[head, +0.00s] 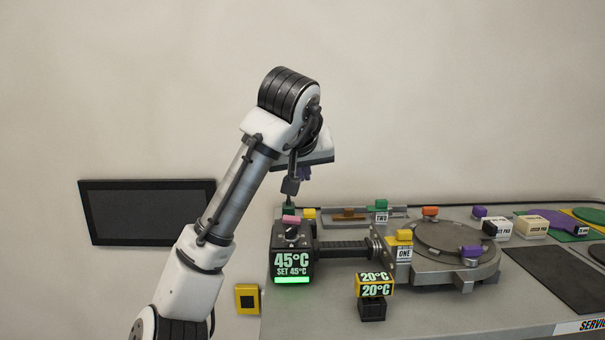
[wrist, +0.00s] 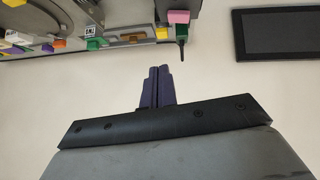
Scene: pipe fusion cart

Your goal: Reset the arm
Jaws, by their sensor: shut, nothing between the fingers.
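My gripper (wrist: 160,84) shows in the wrist view as two dark purple fingers pressed together, with nothing between them. In the head view my arm rises from the lower left and bends down at the wrist. There my gripper (head: 304,173) is partly hidden behind arm parts, above the left end of the grey bench (head: 420,322). The fingers look clear of the things on the bench.
Below the wrist stands a black heater unit (head: 292,262) reading 45°C, with a pink block (head: 291,219) on top. Right of it are a 20°C display (head: 375,284) and a round metal plate (head: 447,240). A dark screen (head: 147,211) hangs on the wall at left.

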